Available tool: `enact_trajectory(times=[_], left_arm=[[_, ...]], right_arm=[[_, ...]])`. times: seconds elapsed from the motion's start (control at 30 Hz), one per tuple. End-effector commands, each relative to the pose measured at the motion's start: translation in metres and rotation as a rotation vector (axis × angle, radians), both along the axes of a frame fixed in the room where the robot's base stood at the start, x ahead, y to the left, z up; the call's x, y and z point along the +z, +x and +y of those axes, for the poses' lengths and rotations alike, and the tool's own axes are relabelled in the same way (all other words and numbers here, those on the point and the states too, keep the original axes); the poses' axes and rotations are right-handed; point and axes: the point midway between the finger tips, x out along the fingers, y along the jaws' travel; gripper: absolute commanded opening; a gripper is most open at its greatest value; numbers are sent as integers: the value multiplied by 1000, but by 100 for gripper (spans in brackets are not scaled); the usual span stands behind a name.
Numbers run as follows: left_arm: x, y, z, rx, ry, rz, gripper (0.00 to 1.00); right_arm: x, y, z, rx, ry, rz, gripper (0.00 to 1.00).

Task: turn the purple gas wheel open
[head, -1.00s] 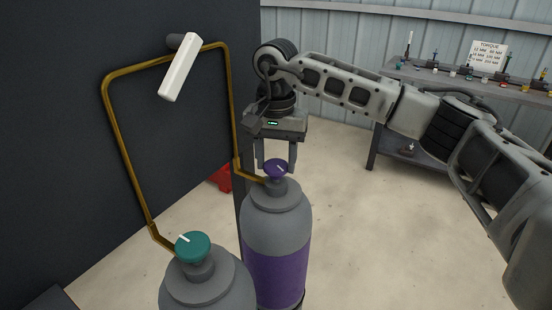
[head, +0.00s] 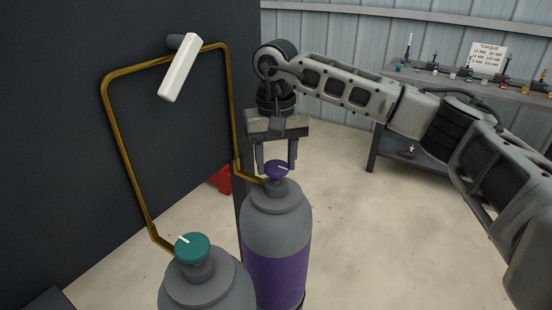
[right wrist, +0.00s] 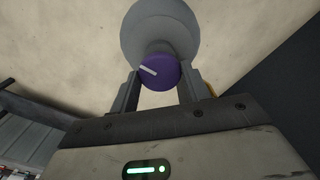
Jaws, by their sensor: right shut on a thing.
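The purple gas wheel (head: 277,170) sits on top of the grey cylinder with a purple band (head: 275,275) in the head view. My right gripper (head: 277,167) points down over it, with one finger on each side of the wheel. In the right wrist view, the wheel (right wrist: 160,73) lies between the two fingertips (right wrist: 158,82), and its white mark shows on its face. The right gripper is shut on the wheel. My left gripper is not in view.
A second cylinder with a teal wheel (head: 192,248) stands front left. A brass pipe (head: 115,130) and a white lever (head: 180,68) are on the dark panel (head: 60,120). A workbench (head: 460,85) with tools stands at the back right.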

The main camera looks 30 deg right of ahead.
Motion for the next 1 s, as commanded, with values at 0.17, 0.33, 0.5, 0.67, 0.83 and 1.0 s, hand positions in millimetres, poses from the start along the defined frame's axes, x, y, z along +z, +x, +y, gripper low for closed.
enact_trajectory(times=[0.17, 0.33, 0.5, 0.67, 0.83, 1.0], left_arm=[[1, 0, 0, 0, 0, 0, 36], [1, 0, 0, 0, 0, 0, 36], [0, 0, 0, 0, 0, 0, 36], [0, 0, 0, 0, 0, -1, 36], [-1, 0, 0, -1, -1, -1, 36], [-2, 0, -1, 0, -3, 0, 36]], right_arm=[[4, 2, 0, 1, 2, -10, 24], [3, 2, 0, 1, 2, -9, 63], [2, 1, 0, 1, 1, -5, 68], [2, 1, 0, 1, 0, -3, 68], [19, 1, 0, 0, 1, -8, 68], [57, 1, 0, 0, 1, -9, 68]])
